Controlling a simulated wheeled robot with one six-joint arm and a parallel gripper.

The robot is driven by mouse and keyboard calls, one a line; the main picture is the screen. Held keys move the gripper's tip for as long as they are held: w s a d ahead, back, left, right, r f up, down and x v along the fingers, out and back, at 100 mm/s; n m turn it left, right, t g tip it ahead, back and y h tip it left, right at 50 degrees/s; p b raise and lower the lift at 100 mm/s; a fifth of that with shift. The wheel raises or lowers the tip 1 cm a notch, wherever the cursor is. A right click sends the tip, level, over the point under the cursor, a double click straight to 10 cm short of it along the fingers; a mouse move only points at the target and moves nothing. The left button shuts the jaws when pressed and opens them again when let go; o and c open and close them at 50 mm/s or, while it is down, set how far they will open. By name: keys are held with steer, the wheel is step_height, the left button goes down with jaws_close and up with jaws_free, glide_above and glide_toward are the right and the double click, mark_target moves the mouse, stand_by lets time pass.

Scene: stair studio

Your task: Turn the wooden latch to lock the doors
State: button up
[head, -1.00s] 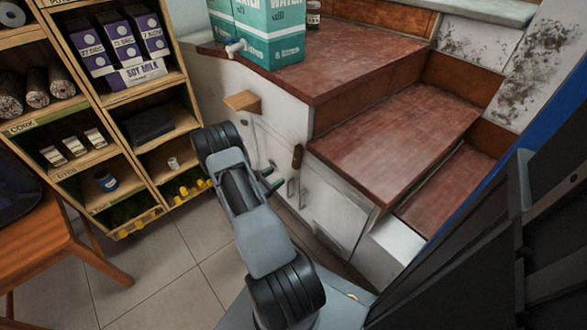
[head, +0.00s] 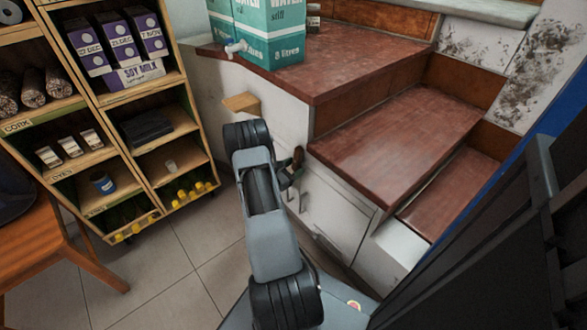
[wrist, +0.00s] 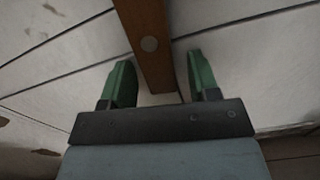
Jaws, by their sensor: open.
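The wooden latch (head: 298,156) is a small brown bar on the white cabinet doors (head: 337,208) beneath the red-brown steps. It stands roughly upright in the head view. In the wrist view the latch (wrist: 148,45) runs from the top edge down between my gripper's fingers, with a round pale pivot on its face. My gripper (wrist: 159,62) is open, its green fingers on either side of the latch's near end, with gaps showing on both sides. In the head view my gripper (head: 291,175) is at the latch's lower end, partly hidden by my arm.
A metal handle (head: 303,200) sits on the door below the latch. A wooden block (head: 241,102) juts from the white wall. Shelves (head: 143,185) with goods stand left, beside an orange-brown table (head: 60,250). Teal water boxes (head: 270,35) stand on the upper step. The tiled floor between is clear.

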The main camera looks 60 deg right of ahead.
steer(key=c, duration=0.9)
steer(key=shift+s+a+r+n+p, duration=0.1)
steer(key=shift+s+n+p, duration=0.15)
steer(key=shift+n+p, duration=0.45)
steer(key=shift+n, duration=0.3)
steer(key=o, duration=0.9)
steer(key=p+v, duration=0.3)
steer(key=v, duration=1.1)
